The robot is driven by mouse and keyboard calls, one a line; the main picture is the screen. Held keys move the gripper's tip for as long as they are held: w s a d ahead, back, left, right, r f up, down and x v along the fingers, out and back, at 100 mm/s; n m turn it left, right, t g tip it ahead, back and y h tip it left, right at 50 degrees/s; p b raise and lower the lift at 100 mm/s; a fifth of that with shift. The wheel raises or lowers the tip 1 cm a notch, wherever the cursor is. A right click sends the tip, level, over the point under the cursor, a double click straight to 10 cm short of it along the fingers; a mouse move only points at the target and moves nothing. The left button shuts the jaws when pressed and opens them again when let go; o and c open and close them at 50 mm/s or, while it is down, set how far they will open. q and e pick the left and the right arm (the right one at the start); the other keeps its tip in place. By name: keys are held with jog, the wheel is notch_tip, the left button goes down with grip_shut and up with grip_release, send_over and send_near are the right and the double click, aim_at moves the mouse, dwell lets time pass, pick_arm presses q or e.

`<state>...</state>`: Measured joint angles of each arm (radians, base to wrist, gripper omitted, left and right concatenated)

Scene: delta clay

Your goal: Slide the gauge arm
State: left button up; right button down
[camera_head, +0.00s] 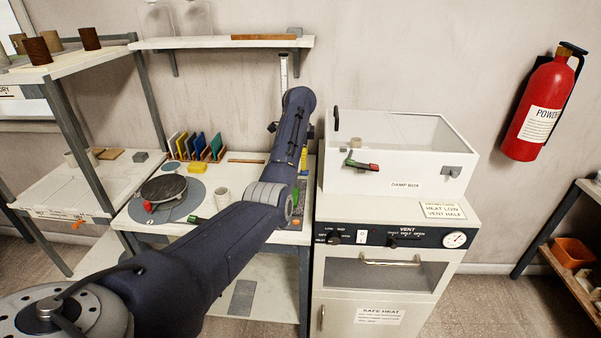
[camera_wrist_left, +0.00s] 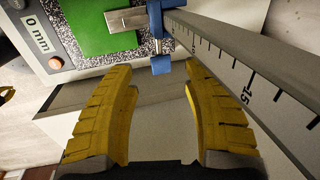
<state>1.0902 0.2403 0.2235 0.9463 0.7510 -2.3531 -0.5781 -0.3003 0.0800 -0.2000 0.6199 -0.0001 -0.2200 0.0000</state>
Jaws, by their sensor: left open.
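In the left wrist view, the gauge has a grey ruled bar (camera_wrist_left: 245,75) running down to the right, with a blue slider (camera_wrist_left: 156,35) around it near its upper end. A metal tab (camera_wrist_left: 126,19) reaches from the slider over a green pad (camera_wrist_left: 88,32) on the speckled base. A plate (camera_wrist_left: 38,35) reads "0 mm". My left gripper (camera_wrist_left: 160,82) is open and empty, its yellow fingers just short of the slider and apart from it. In the head view my left arm largely hides the gauge; the green pad shows beside it (camera_head: 296,196). My right gripper is out of view.
A turntable (camera_head: 163,188), a small cup (camera_head: 222,197) and a rack of coloured cards (camera_head: 200,147) stand on the bench left of my arm. A white damp box (camera_head: 400,170) on a heating cabinet stands close on the right. A shelf (camera_head: 220,42) hangs above.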

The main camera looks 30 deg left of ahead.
pick_arm(q)
jog(key=shift+w+a+f, duration=0.1)
jog(key=shift+w+f, duration=0.1)
jog(key=shift+f, duration=0.85)
jog(key=shift+w+a+f, duration=0.1)
jog(key=shift+w+f, duration=0.1)
jog(key=shift+f, duration=0.9)
jog(key=shift+w+a+f, duration=0.1)
jog(key=shift+w+f, duration=0.1)
jog(key=shift+f, duration=0.85)
jog(key=shift+c, duration=0.2)
grip_shut()
